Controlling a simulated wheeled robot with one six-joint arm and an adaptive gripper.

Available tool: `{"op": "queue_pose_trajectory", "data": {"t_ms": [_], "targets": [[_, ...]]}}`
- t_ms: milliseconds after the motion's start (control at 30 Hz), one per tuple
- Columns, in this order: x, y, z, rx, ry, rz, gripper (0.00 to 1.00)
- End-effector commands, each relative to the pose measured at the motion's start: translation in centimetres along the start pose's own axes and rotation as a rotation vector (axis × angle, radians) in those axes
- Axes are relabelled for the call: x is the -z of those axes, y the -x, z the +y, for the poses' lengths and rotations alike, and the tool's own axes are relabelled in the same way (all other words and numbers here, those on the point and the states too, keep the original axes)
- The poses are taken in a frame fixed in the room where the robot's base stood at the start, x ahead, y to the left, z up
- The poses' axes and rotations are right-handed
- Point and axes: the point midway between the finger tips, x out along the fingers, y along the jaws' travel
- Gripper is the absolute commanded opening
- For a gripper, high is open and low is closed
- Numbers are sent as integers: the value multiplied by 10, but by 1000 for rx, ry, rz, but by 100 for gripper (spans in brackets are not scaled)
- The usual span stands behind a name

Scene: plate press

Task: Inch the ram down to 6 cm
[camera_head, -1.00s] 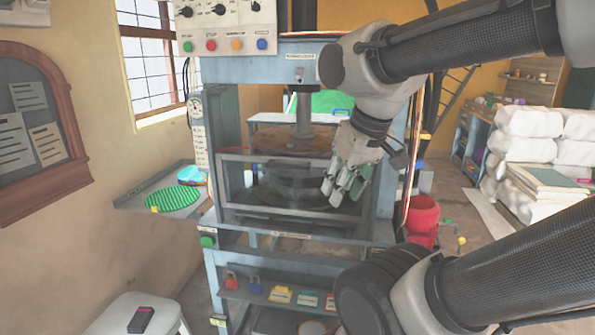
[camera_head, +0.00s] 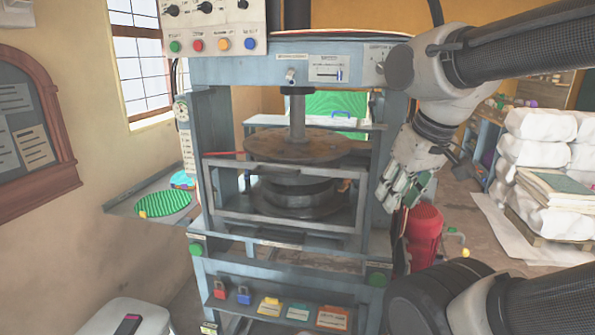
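The press (camera_head: 205,180) stands in the middle of the head view. Its ram, a grey rod (camera_head: 297,118) with a round brownish plate (camera_head: 290,148) at its lower end, hangs above the dark round lower stack (camera_head: 290,195). A gap shows between them, behind a barred guard frame (camera_head: 290,229). The control panel (camera_head: 215,15) at top left carries green (camera_head: 175,47), red (camera_head: 198,45), orange (camera_head: 223,43) and blue (camera_head: 250,43) buttons. A scale strip (camera_head: 187,150) runs down the left post; its marks are too small to read. My gripper (camera_head: 396,196) appears open and empty, in front of the right post.
Padlocks and small boxes (camera_head: 269,306) lie on the lower shelf. White sacks (camera_head: 540,155) are stacked at right.

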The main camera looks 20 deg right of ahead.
Motion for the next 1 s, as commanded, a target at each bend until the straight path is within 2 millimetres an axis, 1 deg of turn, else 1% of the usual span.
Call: {"op": "queue_pose_trajectory", "data": {"t_ms": [67,367,567,667,767,867,967,1000], "targets": [[2,-3,-6,12,28,-9,32],[5,-28,-27,40,123,-120,32],[10,-52,-46,42,227,-233,32],[13,-67,-54,21,311,-306,32],[18,-84,-62,-26,424,-403,32],[26,-106,-71,-123,561,-526,32],[39,-128,-79,-279,699,-640,32],[46,-137,-83,-354,749,-674,32]]}}
